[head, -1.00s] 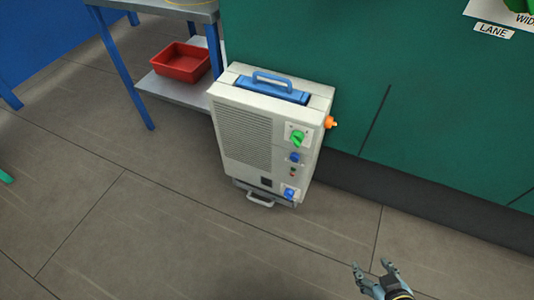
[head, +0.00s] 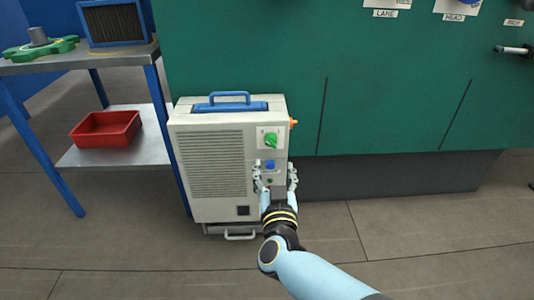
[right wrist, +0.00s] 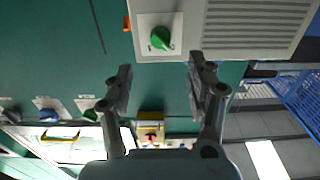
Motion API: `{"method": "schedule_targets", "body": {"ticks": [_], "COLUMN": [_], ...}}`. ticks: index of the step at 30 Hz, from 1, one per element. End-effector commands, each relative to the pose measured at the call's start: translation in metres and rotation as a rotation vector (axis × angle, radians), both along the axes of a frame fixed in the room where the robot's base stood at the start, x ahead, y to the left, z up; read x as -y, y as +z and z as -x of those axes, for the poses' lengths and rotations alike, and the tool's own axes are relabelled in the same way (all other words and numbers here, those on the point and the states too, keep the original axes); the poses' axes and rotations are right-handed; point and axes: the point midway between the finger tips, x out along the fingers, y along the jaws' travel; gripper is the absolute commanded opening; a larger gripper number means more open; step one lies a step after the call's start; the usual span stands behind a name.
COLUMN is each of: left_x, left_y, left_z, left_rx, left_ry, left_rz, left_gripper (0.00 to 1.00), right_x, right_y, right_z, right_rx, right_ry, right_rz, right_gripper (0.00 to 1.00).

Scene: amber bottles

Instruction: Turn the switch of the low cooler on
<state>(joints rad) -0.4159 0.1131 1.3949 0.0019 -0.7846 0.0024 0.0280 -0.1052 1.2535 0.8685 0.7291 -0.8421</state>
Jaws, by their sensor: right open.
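The low cooler (head: 215,150) is a pale box with a grille and a blue top handle, upright on the floor against the green wall. A green rotary switch (head: 271,141) sits on a white plate at its upper right front, with a blue knob (head: 269,164) below. My right gripper (head: 275,178) is open and empty in front of the cooler, its fingers below the green switch and around the blue knob's lower area in the picture. In the right wrist view, the green switch (right wrist: 160,38) shows beyond the open fingertips, apart from them. The lower blue knob is hidden.
A metal shelf table (head: 100,64) with blue legs stands left of the cooler and holds a red bin (head: 106,129). An orange fitting (head: 293,123) sticks out of the cooler's right side. The floor in front and to the right is clear.

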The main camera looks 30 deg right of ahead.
Motion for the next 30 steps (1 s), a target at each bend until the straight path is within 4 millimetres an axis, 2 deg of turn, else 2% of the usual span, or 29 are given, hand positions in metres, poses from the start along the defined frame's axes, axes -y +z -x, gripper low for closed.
{"method": "schedule_targets", "body": {"ticks": [5, 9, 15, 21, 29, 30], "left_x": [0.004, 0.010, 0.017, 0.020, 0.020, 0.020], "left_y": [0.013, 0.032, 0.058, 0.073, 0.075, 0.075], "left_z": [-0.015, -0.030, -0.047, -0.053, -0.054, -0.054], "left_rx": [0.008, 0.012, 0.018, 0.020, 0.020, 0.020], "left_ry": [-0.004, -0.006, -0.010, -0.011, -0.011, -0.011], "left_rz": [0.002, 0.006, 0.009, 0.010, 0.010, 0.010], "left_gripper": [0.25, 0.25, 0.25, 0.25, 0.25, 0.25], "right_x": [0.015, 0.030, 0.046, 0.053, 0.054, 0.054], "right_y": [0.000, -0.002, -0.002, -0.001, 0.001, 0.001], "right_z": [-0.024, -0.049, -0.076, -0.087, -0.089, -0.089], "right_rx": [0.003, 0.001, -0.002, -0.001, -0.001, -0.001], "right_ry": [0.002, 0.002, 0.002, 0.002, 0.002, 0.002], "right_rz": [0.003, 0.003, 0.003, 0.002, 0.001, 0.001], "right_gripper": [0.56, 0.56, 0.56, 0.56, 0.56, 0.54]}}
